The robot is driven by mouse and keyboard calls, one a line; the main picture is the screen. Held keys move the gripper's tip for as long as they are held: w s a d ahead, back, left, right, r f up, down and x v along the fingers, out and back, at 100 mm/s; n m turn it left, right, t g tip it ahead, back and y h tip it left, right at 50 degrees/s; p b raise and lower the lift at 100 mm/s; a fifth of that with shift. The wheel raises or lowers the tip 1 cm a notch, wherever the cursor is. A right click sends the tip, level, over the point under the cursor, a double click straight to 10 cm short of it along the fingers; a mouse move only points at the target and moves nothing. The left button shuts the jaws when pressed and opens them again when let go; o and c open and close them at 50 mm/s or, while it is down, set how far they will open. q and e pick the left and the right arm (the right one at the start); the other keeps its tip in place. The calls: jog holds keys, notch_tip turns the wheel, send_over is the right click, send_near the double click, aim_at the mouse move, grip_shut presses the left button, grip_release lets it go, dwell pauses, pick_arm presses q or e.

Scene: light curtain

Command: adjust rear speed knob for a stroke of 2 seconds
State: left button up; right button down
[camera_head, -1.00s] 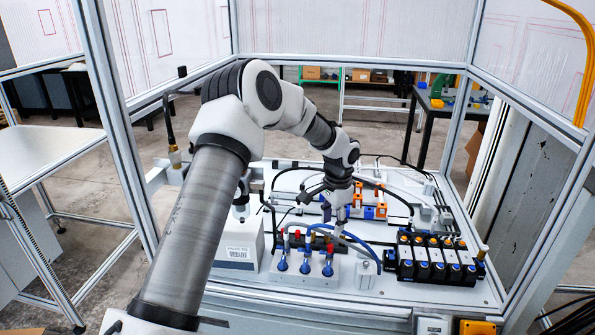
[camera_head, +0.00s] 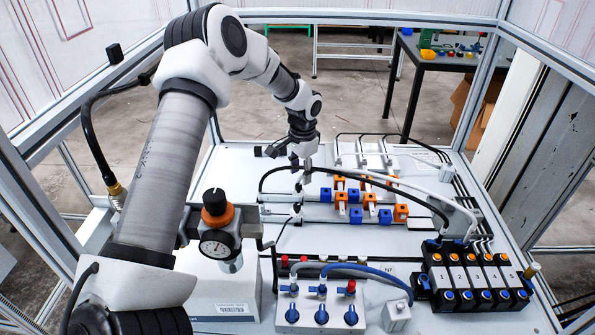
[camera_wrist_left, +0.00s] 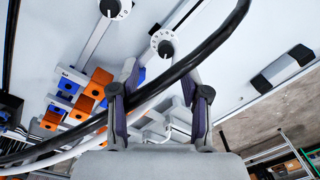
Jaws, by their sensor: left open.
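The rear speed knob (camera_wrist_left: 165,46) is a small dark dial on a white round scale in the left wrist view, at the end of a thin cylinder. It lies just beyond and between the fingertips of my left gripper (camera_wrist_left: 160,80), which is open and empty. A second, similar dial (camera_wrist_left: 116,8) shows at the top edge, on a parallel cylinder. In the head view my left gripper (camera_head: 300,178) points down over the left end of the cylinders, where the knobs are small and partly covered. My right gripper is not in view.
A black hose (camera_wrist_left: 205,50) crosses the wrist view past the fingers. Orange and blue sensor blocks (camera_head: 370,201) sit right of the gripper. A pressure regulator (camera_head: 217,232), blue-knobbed valves (camera_head: 322,313) and black valve units (camera_head: 470,276) stand nearer. Aluminium frame posts surround the panel.

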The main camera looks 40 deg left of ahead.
aim_at(298, 184)
pick_arm(q)
notch_tip(298, 184, down, 3)
jog(key=shift+f+p, duration=0.1)
jog(key=shift+p, duration=0.3)
jog(key=shift+w+a+f, duration=0.25)
jog(key=shift+a+f, duration=0.6)
jog(key=shift+f, duration=0.25)
jog(key=shift+s+d+r, duration=0.1)
jog(key=shift+d+r, duration=0.05)
jog(key=shift+d, duration=0.05)
jog(key=shift+s+d+r, duration=0.15)
jog(key=shift+d+r, duration=0.1)
jog(key=shift+d, duration=0.05)
grip_shut()
jog(key=shift+a+f, duration=0.15)
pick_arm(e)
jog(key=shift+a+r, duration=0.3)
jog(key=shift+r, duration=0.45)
pick_arm(q)
jog(key=shift+s, duration=0.1)
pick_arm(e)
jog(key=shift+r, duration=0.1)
